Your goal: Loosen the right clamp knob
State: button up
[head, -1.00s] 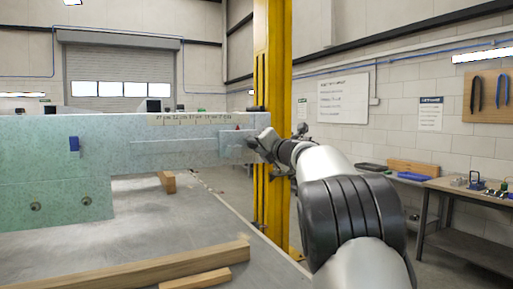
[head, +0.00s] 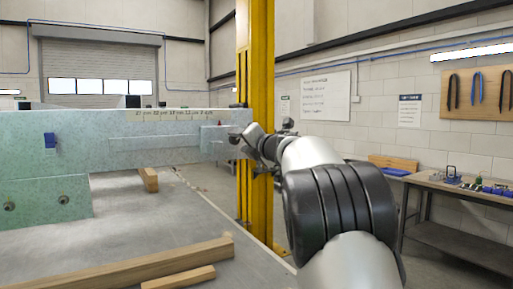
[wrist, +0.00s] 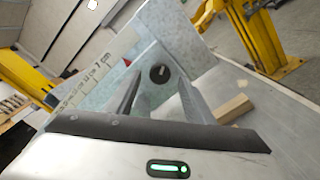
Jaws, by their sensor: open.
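The trailer frame is a pale green speckled beam (head: 110,150) that runs across the left of the head view. A dark round knob (wrist: 159,73) shows on a pale green face in the wrist view. My gripper (wrist: 158,95) is open, with one finger on each side of the knob in the picture. I cannot tell whether either finger touches it. In the head view my gripper (head: 240,138) is at the beam's right end and hides the knob. A ruled cm scale (wrist: 85,80) lies left of the knob; it also runs along the beam top (head: 172,115).
A yellow column (head: 255,80) stands close behind my gripper. Wooden bars (head: 150,265) lie on the grey table, and a wood block (head: 149,180) is under the beam. A workbench (head: 455,190) stands at the right.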

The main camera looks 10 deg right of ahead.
jog(key=b+v, duration=0.2)
jog(key=v, duration=1.3)
jog(key=shift+s, duration=0.25)
jog(key=shift+d+r, duration=0.15)
jog(key=s+d+m+g+h+p, duration=0.1)
jog(key=s+d+m+h+p, duration=0.4)
jog(key=s+m+h, duration=0.95)
jog(key=s+a+f+m+g+y+p, duration=0.2)
jog(key=s+a+f+m+g+y, duration=0.2)
jog(key=s+f+m, duration=0.3)
jog(key=s+a+f+m+g+y+p, duration=0.3)
jog(key=s+a+f+m+g+y, duration=0.2)
jog(key=s+f, duration=0.8)
jog(key=s+a+m+g, duration=0.1)
jog(key=s+a+m, duration=0.1)
jog(key=s+m, duration=0.1)
jog(key=shift+s+g, duration=0.15)
jog(key=shift+g, duration=0.15)
